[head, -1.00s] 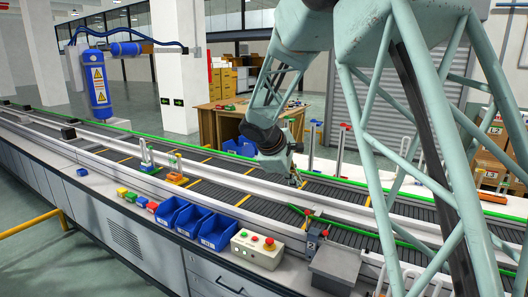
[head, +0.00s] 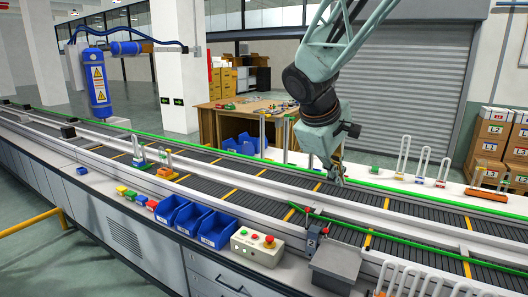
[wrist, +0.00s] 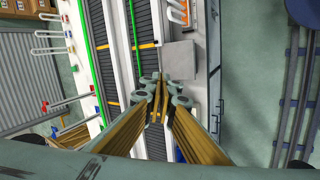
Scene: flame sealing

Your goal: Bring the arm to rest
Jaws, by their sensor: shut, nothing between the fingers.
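My arm comes down from the top of the head view, with my gripper (head: 337,177) pointing down above the conveyor (head: 300,186). In the wrist view my gripper (wrist: 160,98) shows its two yellowish fingers closed together, with nothing between the tips. The conveyor (wrist: 116,52) runs below the fingers in that view. The gripper appears apart from the belt, but the exact height cannot be told.
Blue bins (head: 218,231) and a button box (head: 257,247) stand on the near counter. A grey block (head: 335,262) lies right of them. A blue cylinder (head: 97,85) hangs at the left. White wire racks (head: 422,163) stand beyond the belt.

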